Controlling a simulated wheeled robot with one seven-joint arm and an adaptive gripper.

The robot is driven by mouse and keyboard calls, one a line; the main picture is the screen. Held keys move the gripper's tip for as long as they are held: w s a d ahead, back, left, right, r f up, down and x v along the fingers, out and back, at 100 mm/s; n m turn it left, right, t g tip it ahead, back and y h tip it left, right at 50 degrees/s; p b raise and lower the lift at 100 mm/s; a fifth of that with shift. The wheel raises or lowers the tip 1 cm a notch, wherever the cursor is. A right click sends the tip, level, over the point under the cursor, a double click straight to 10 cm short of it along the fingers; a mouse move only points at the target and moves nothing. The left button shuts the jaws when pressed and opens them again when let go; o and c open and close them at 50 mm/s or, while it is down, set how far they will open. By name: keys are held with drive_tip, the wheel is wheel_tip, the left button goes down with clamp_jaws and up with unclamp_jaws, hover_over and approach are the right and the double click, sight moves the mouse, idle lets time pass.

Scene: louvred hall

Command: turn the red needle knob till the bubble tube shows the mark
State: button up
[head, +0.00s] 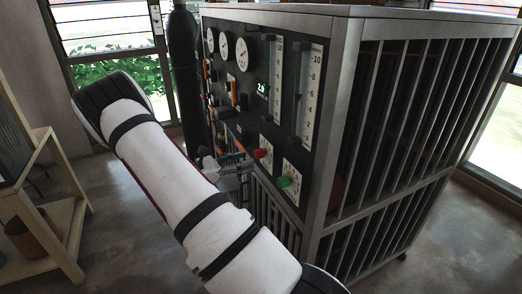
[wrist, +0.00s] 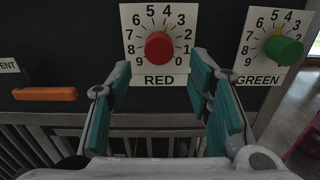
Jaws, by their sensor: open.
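The red needle knob (wrist: 158,46) sits on a white dial plate marked RED, numbered 0 to 9. A small yellowish pointer shows above it, near the 4, too fine to read exactly. In the head view the red knob (head: 260,154) is on the panel's lower part. Two bubble tubes stand upright above it, a left one (head: 274,85) and a right one (head: 309,95), with scales to 10. Their bubble levels and any mark are too small to read. My gripper (wrist: 159,76) is open and empty, its teal fingers below and either side of the red knob, apart from it.
The green knob (wrist: 284,49) is close to the right of the red one. An orange handle (wrist: 44,94) lies to the left. The panel (head: 232,100) carries round gauges and a green display (head: 262,89). A wooden stand (head: 40,205) is at far left.

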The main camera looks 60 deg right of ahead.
sight(255, 155)
drive_tip(key=v, duration=0.4)
drive_tip(key=shift+r+p+x, duration=0.15)
drive_tip(key=shift+p+x, duration=0.05)
drive_tip(key=shift+x, duration=1.4)
drive_tip(key=shift+r+p+x, duration=0.15)
drive_tip(key=shift+r+x, duration=0.05)
drive_tip(key=shift+x, duration=1.4)
drive_tip(key=shift+r+p+x, duration=0.15)
drive_tip(key=shift+p+x, duration=0.05)
drive_tip(key=shift+x, duration=1.4)
clamp_jaws()
